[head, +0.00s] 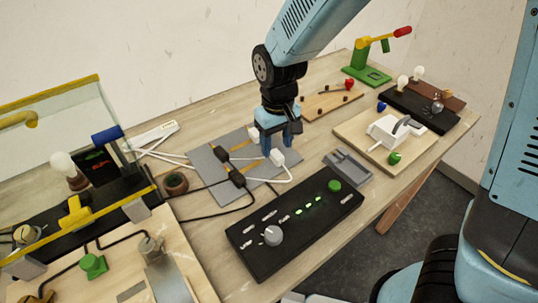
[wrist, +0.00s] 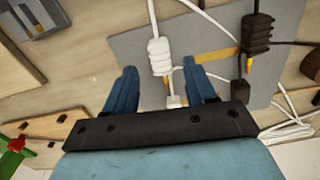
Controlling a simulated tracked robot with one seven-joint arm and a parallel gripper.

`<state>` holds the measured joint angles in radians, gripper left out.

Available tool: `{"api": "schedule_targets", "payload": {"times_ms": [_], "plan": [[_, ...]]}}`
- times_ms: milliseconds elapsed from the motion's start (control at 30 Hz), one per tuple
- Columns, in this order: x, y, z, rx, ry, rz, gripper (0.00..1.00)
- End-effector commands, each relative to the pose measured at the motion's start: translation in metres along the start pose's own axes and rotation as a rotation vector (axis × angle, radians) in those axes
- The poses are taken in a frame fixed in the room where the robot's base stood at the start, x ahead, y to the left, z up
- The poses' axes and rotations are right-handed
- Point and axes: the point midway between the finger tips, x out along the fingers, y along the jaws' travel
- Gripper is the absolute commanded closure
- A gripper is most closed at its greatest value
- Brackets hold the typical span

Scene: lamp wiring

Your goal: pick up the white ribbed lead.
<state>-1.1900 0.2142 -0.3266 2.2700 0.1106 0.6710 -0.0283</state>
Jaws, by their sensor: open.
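The white ribbed lead (wrist: 160,56) shows in the wrist view just beyond my fingertips, with its white cable running up out of the picture. In the head view its plug (head: 277,158) is beside my fingers, over the grey plate (head: 205,180). My gripper (head: 277,146) is open and points down at the plate. In the wrist view the gap between its blue fingers (wrist: 160,78) is in line with the ribbed body. A smaller white piece (wrist: 176,101) shows between the fingers. Whether the fingers touch the lead cannot be told.
Black ribbed leads (head: 237,178) sit on the plate to the left, near yellow strips. A black control panel (head: 300,225) with a grey knob stands in front. A grey tray (head: 348,167) is at the right. White cables (head: 160,154) lie at the left.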

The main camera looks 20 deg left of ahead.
Motion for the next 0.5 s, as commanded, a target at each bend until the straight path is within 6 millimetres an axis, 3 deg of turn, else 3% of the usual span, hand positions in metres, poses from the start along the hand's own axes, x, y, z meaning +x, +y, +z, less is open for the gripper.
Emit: {"api": "schedule_targets", "payload": {"times_ms": [200,500], "plan": [[0.025,-0.001,0.001,-0.001,-0.002,0.001,0.45],[0.029,-0.001,0.0,-0.002,0.0,0.0,0.45]]}}
